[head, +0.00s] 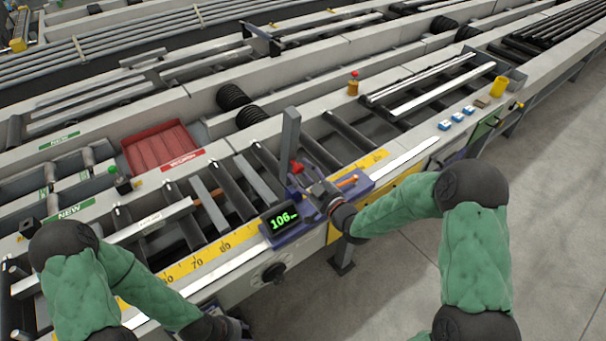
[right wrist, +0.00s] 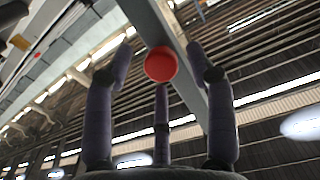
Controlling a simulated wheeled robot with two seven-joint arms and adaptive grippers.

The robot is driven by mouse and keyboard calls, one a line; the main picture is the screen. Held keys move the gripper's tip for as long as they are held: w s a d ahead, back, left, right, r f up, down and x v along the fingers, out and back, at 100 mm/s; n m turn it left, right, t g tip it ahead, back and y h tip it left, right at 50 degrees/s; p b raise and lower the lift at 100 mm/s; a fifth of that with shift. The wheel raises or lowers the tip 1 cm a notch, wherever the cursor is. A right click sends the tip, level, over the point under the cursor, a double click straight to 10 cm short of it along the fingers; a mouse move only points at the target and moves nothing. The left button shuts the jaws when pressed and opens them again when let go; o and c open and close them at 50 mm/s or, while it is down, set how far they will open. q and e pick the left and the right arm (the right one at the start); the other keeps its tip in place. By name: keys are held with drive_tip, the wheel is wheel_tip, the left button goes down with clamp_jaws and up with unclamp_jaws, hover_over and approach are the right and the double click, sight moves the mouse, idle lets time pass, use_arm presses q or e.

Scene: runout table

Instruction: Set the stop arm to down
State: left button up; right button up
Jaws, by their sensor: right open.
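The stop arm (head: 290,140) is a grey bar standing upright from the blue stop carriage (head: 355,186) on the runout table's front rail. A red knob (head: 296,168) sits low on it. In the right wrist view the red knob (right wrist: 160,65) is between the spread fingertips, with the grey stop arm (right wrist: 165,25) just behind. My right gripper (head: 307,186) is open at the knob; I see no firm contact. The carriage's green display (head: 283,219) reads about 106. My left arm's dark end (head: 215,328) is at the bottom edge, its fingers not clear.
A yellow scale (head: 205,258) runs along the front rail, with a black hand knob (head: 273,272) below. A red tray (head: 160,147) and metal bars lie among the rollers. The floor at right is clear.

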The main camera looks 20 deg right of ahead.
drive_tip(key=shift+w+a, duration=0.1)
drive_tip(key=shift+w, duration=0.1)
clamp_jaws()
drive_tip(key=shift+r, duration=0.1)
